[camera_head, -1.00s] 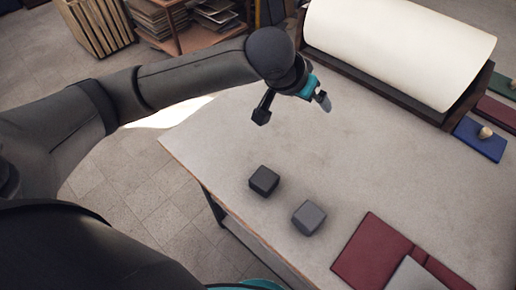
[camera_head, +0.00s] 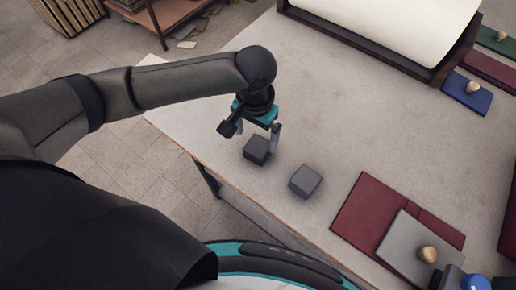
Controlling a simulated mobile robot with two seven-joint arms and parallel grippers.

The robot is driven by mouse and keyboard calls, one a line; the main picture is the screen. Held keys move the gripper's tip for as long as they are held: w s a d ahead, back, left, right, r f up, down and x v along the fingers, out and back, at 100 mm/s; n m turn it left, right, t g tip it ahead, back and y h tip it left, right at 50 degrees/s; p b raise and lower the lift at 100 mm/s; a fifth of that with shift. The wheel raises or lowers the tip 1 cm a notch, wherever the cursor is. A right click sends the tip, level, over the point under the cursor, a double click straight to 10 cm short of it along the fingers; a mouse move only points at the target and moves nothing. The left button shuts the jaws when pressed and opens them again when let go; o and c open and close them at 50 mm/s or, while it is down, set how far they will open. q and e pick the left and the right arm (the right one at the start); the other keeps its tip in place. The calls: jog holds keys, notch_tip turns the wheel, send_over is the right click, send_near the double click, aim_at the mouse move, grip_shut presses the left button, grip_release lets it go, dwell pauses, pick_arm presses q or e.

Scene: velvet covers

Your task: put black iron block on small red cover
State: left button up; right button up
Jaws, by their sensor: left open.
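The black iron block (camera_head: 256,150) stands on the table near its left edge. My left gripper (camera_head: 257,136) is open just above it, pointing down, with one finger showing on the block's right side. The gripper hides part of the block's top, and I cannot tell whether they touch. A flat dark red cover (camera_head: 363,217) lies at the lower right, with a smaller red piece (camera_head: 441,229) beside it. Another red cover (camera_head: 490,71) lies at the back right. I cannot tell for certain which is the small red cover.
A lighter grey block (camera_head: 305,182) stands close to the right of the black one. A grey cover (camera_head: 397,245) with a wooden knob overlaps the red covers. A blue cover (camera_head: 466,92) and a large white roll in a dark holder (camera_head: 372,45) are at the back. The middle table (camera_head: 350,115) is clear.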

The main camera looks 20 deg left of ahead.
aim_at(258, 145)
pick_arm(q)
jog(key=shift+d+f+b, duration=0.15)
jog(key=shift+f+b, duration=0.05)
jog(key=shift+f, duration=1.3)
jog(key=shift+d+f+b, duration=0.1)
jog(key=shift+f+b, duration=0.1)
jog(key=shift+f, duration=1.25)
jog(key=c, duration=1.6)
jog(key=shift+w+r, duration=0.1)
jog(key=shift+w, duration=0.05)
